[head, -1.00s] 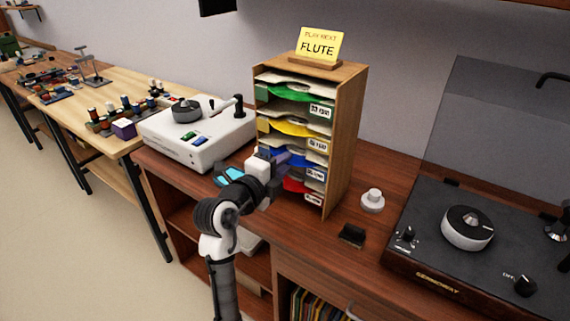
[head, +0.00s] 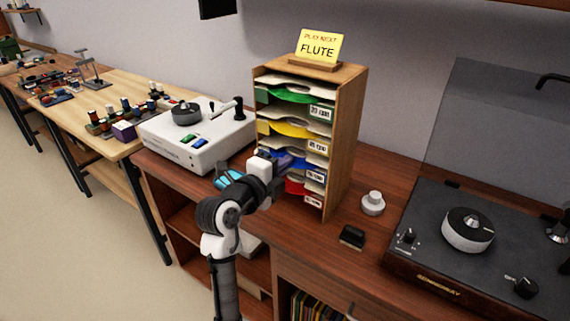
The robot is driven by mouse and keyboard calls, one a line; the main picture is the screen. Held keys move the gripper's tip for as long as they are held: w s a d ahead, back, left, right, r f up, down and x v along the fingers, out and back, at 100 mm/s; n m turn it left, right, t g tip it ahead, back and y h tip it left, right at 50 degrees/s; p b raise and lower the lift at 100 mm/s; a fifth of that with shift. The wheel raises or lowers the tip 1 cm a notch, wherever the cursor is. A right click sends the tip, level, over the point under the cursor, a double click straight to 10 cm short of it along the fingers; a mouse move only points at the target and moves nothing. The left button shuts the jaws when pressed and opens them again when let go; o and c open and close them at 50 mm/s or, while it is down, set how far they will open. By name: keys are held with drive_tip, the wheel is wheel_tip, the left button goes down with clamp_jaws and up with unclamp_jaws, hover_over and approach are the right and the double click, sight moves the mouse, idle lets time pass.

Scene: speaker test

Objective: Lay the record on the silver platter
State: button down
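A wooden rack (head: 343,145) holds sleeves in coloured slots, green, yellow, blue and red from top to bottom, with small speed labels. No bare record can be made out. A yellow card (head: 319,46) reading "PLAY NEXT FLUTE" stands on top. My gripper (head: 284,161) is at the front of the rack by the blue slot. Its fingers are small and partly hidden, so I cannot tell whether they are open or hold anything. The silver platter (head: 467,236) is a short round drum on the dark turntable (head: 441,264) at the right, with nothing lying on it.
A white player (head: 180,152) with a dark grey platter (head: 186,114) stands left of the rack. A white knobbed piece (head: 373,203) and a black block (head: 352,237) lie between rack and turntable. A clear lid rises behind the turntable.

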drive_tip(key=shift+f+b, duration=0.15)
drive_tip(key=shift+b, duration=0.4)
drive_tip(key=shift+s+a, duration=0.1)
drive_tip(key=f+b+v, duration=0.1)
drive_tip(key=b+v, duration=0.6)
drive_tip(key=v, duration=1.1)
idle(1.0)
drive_tip(key=shift+s+a+r, duration=0.1)
drive_tip(key=shift+s+a, duration=0.05)
